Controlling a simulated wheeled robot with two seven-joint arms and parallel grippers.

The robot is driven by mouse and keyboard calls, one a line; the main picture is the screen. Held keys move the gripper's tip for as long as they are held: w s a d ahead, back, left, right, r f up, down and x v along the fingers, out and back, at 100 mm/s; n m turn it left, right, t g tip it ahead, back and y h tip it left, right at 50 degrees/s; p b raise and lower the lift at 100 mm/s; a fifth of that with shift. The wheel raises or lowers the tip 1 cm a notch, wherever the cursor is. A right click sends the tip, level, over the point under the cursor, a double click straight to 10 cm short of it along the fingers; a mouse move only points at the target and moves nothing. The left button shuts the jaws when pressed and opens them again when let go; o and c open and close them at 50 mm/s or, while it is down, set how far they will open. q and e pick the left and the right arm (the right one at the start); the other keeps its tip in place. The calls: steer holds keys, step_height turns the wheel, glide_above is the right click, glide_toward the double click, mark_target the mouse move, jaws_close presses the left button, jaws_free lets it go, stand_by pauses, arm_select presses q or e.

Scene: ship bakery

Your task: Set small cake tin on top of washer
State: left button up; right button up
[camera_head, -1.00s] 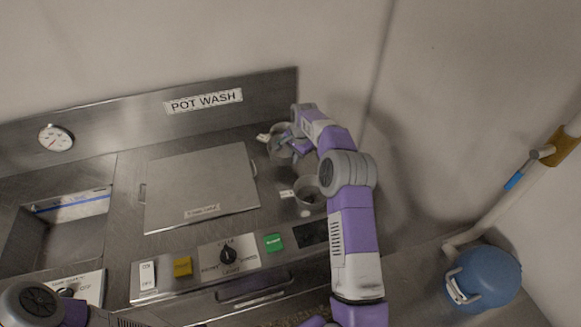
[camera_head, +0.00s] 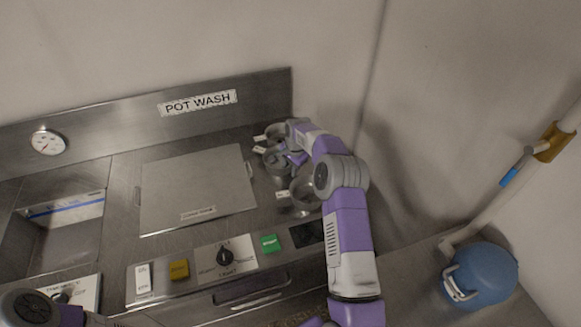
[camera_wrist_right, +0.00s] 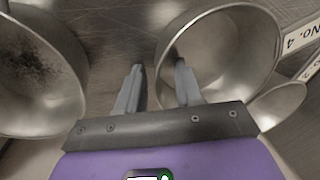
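The pot washer is a steel counter unit with a flat lid (camera_head: 185,178) and a "POT WASH" back panel. Several round steel tins stand right of the lid: one at the back (camera_head: 275,129), one in the middle (camera_head: 273,163), one in front (camera_head: 303,197). I cannot tell which is the small cake tin. My right gripper (camera_head: 287,157) is down among them. In the right wrist view, its fingers (camera_wrist_right: 159,85) are apart. The right finger overlaps the opening of a clean tin (camera_wrist_right: 235,50); the left finger is outside it. Contact is unclear. My left gripper is out of view.
A dark-stained tin (camera_wrist_right: 35,70) is close left of the fingers, and a smaller dish (camera_wrist_right: 280,106) lies at right. A control strip with a green button (camera_head: 270,243) runs along the front. An open basin (camera_head: 65,235) is at left. A blue container (camera_head: 485,275) stands at right.

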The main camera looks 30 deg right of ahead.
steer(key=shift+r, duration=0.1)
steer(key=shift+r, duration=0.3)
step_height(320, 180, up, 11)
steer(key=s, duration=0.2)
steer(key=shift+d+r+p, duration=0.2)
steer(key=shift+p, duration=0.25)
steer(key=shift+s, duration=0.1)
